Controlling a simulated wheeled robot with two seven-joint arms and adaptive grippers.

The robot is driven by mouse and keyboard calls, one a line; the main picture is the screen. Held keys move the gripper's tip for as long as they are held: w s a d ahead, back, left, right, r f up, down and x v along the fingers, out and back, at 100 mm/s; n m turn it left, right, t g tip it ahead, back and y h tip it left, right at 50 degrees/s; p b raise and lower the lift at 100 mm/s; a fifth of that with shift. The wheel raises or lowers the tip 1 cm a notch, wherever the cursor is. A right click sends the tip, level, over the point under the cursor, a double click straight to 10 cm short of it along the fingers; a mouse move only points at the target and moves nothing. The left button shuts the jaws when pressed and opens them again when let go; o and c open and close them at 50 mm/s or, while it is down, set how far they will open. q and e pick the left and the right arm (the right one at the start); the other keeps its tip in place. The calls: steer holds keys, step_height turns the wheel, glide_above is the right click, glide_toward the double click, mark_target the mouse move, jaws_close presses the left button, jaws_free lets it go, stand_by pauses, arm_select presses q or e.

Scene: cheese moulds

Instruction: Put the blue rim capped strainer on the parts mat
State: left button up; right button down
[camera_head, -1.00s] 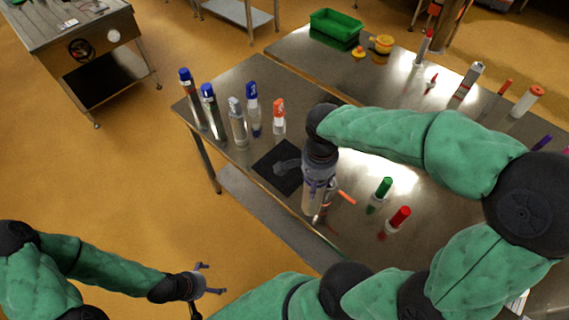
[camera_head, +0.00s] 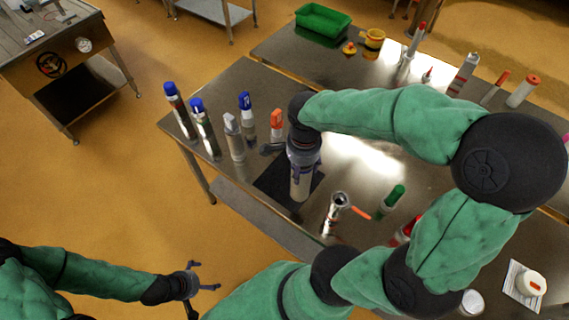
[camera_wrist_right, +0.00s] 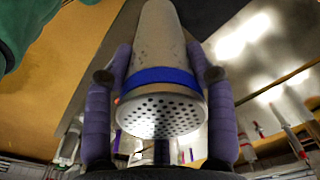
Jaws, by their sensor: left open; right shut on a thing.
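The strainer (camera_wrist_right: 160,85) is a pale perforated metal cylinder with a blue band near its holed end. My right gripper (camera_wrist_right: 160,80) is shut on it, with a purple finger on each side. In the head view the strainer (camera_head: 300,186) hangs below my right gripper (camera_head: 303,160), over the black parts mat (camera_head: 270,187). I cannot tell whether it touches the mat. The gripper and strainer hide part of the mat. My left gripper (camera_head: 203,279) is open and empty, off the table at the lower left.
Blue-capped bottles (camera_head: 204,128) and an orange-capped bottle (camera_head: 277,127) stand just behind the mat. A metal piece with an orange handle (camera_head: 340,203) and a green-capped bottle (camera_head: 390,200) stand to its right. A green bin (camera_head: 322,22) sits at the back.

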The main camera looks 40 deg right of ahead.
steer(key=w+d+f, duration=0.1)
steer(key=w+f, duration=0.9)
steer(key=f, duration=0.1)
steer(key=shift+d+f, duration=0.15)
steer(key=shift+d, duration=0.2)
steer(key=shift+f+b, duration=0.15)
steer(key=shift+b, duration=0.15)
steer(key=shift+c, duration=2)
jaws_free()
